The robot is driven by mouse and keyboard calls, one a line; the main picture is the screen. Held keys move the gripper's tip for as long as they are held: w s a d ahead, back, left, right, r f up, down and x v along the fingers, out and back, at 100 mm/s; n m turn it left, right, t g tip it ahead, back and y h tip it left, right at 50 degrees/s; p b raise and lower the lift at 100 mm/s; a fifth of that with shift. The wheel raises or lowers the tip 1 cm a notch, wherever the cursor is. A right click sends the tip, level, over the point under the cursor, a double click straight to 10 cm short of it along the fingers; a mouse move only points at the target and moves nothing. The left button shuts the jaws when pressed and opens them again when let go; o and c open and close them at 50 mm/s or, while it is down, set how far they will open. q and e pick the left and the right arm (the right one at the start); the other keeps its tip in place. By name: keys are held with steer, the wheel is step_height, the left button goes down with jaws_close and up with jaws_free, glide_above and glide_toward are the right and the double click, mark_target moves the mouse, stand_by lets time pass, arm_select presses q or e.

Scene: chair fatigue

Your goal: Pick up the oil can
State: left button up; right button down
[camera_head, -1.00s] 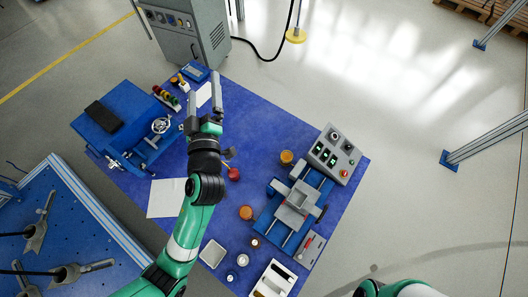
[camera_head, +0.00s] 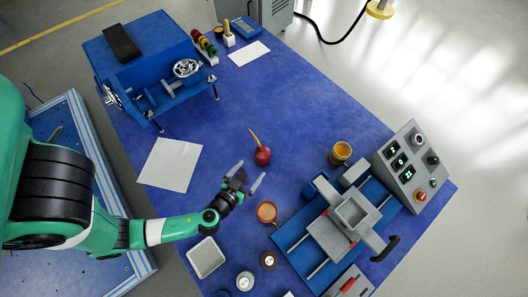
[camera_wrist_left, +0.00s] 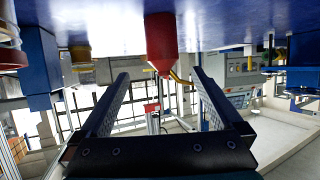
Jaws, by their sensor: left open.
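The oil can (camera_head: 263,155) is a small red can with a thin yellow spout, standing upright near the middle of the blue table. My left gripper (camera_head: 252,169) is open and empty just in front of it, its two fingers pointing toward the can. In the left wrist view, which looks upside down, the red can (camera_wrist_left: 161,42) shows centred between the open fingers (camera_wrist_left: 160,76), beyond their tips, with its yellow spout hanging down. The can and fingers look apart. My right gripper is not in view.
An amber cup (camera_head: 267,212) stands close to my left gripper, and a yellow cup (camera_head: 341,152) is right of the can. A blue sliding fixture (camera_head: 350,222) and grey control box (camera_head: 412,163) are at right. A blue machine (camera_head: 150,65) is at back left. Table behind the can is clear.

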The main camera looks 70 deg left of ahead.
mark_target(259, 159)
arm_select(q)
steer(key=b+x, duration=0.1)
steer(key=x, duration=0.5)
steer(key=shift+w+r, duration=0.1)
steer(key=shift+w+a, duration=0.15)
steer(key=shift+w+a+f, duration=0.1)
steer(key=shift+a+f, duration=0.15)
steer(key=shift+f, duration=0.05)
steer(key=b+x, duration=0.1)
steer(key=x, duration=0.3)
steer(key=shift+w+a, duration=0.2)
steer(key=shift+a, duration=0.1)
steer(key=shift+s+d, duration=0.1)
steer(key=shift+s, duration=0.05)
steer(key=shift+c, duration=1.1)
jaws_close()
